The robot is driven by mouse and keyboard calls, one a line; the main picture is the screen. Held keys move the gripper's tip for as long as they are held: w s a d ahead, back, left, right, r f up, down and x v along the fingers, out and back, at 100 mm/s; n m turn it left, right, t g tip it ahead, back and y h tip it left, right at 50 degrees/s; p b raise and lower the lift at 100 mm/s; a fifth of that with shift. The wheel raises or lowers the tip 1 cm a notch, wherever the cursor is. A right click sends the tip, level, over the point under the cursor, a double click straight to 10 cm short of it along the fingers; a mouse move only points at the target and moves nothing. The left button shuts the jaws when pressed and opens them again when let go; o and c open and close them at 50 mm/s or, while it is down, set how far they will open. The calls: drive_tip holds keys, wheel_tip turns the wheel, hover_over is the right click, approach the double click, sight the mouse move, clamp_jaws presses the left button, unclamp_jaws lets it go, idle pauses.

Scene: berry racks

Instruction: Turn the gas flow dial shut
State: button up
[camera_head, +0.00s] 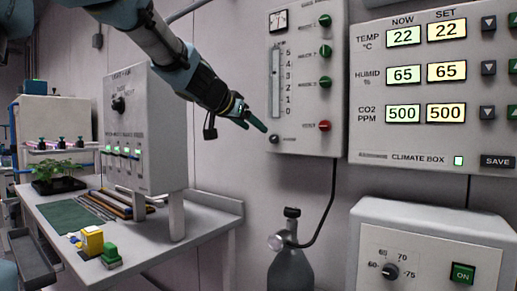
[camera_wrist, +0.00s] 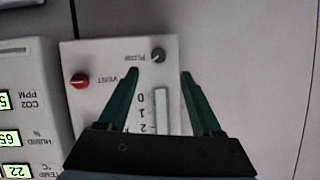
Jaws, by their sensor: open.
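The gas flow dial is a small dark knob (camera_head: 275,139) at the lower left of the grey gas panel (camera_head: 312,90), below the flow scale. In the wrist view the dial (camera_wrist: 158,55) appears upside down beside its FLOW label, a little beyond my fingertips and between their lines. My gripper (camera_head: 254,123) is open and empty, with its green fingers pointing at the lower left of the panel. In the wrist view my gripper (camera_wrist: 160,73) shows its two fingers spread apart. No contact with the dial is visible.
A red VENT knob (camera_head: 324,126) sits right of the dial, with several green knobs above it. The climate box (camera_head: 420,155) is at right. A gas bottle (camera_head: 291,265) stands below. A bench (camera_head: 215,222) with a grey light box (camera_head: 165,175) is at left.

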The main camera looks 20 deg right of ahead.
sight(273, 139)
drive_tip(key=x, duration=0.3)
drive_tip(key=p+x, duration=0.1)
drive_tip(key=x, duration=0.3)
drive_tip(key=p+x, duration=0.1)
drive_tip(key=x, duration=0.2)
drive_tip(key=shift+w+d+r, duration=0.1)
drive_tip(key=shift+d+r, duration=0.15)
drive_tip(key=shift+d, duration=0.25)
drive_tip(key=shift+c, duration=0.3)
clamp_jaws()
